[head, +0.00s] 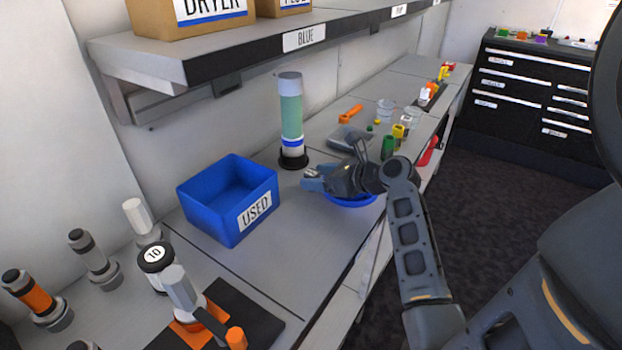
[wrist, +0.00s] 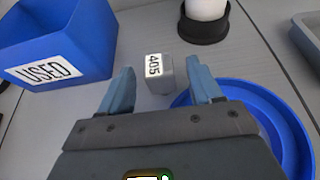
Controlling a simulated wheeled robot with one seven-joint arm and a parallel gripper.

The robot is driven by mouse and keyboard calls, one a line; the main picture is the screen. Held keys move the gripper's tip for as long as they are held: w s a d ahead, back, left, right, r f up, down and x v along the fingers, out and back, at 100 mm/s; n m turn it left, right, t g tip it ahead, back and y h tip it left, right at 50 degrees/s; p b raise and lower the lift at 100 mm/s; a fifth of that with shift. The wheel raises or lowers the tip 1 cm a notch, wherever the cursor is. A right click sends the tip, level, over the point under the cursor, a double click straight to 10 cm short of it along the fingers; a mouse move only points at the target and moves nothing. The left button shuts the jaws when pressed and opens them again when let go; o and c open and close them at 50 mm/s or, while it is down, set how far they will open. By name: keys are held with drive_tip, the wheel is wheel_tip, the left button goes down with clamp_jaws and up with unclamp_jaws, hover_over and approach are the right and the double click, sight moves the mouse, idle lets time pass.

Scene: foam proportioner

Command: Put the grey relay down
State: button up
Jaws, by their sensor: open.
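The grey relay (wrist: 158,76) is a small block with a white label reading 405. In the wrist view it appears between the two blue fingers of my gripper (wrist: 160,80), near their tips, with a visible gap on each side. It appears to sit on the grey bench top, between the blue USED bin and a round blue dish. My gripper is open and low over the bench. In the head view my gripper (head: 312,180) is right of the bin, and the relay is hard to make out beside the fingers.
The blue USED bin (head: 226,208) stands left of my gripper. A green and white column on a black base (head: 291,125) stands behind it. The blue dish (wrist: 291,125) lies partly under my gripper. A shelf (head: 250,45) overhangs the back.

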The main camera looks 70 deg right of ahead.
sight(316, 173)
drive_tip(key=x, duration=0.4)
drive_tip(key=shift+c, duration=0.2)
drive_tip(key=c, duration=1.1)
drive_tip(key=shift+r, duration=0.55)
wheel_tip(316, 173, up, 3)
drive_tip(key=shift+f, duration=0.15)
drive_tip(key=s+d+r, duration=0.1)
drive_tip(key=s+r, duration=0.1)
drive_tip(key=s, duration=0.1)
drive_tip(key=s+d+r, duration=0.2)
drive_tip(key=s, duration=0.2)
drive_tip(key=s+d+r, duration=0.2)
drive_tip(key=s+r, duration=0.1)
drive_tip(key=shift+s+r, duration=0.1)
drive_tip(key=shift+s, duration=0.3)
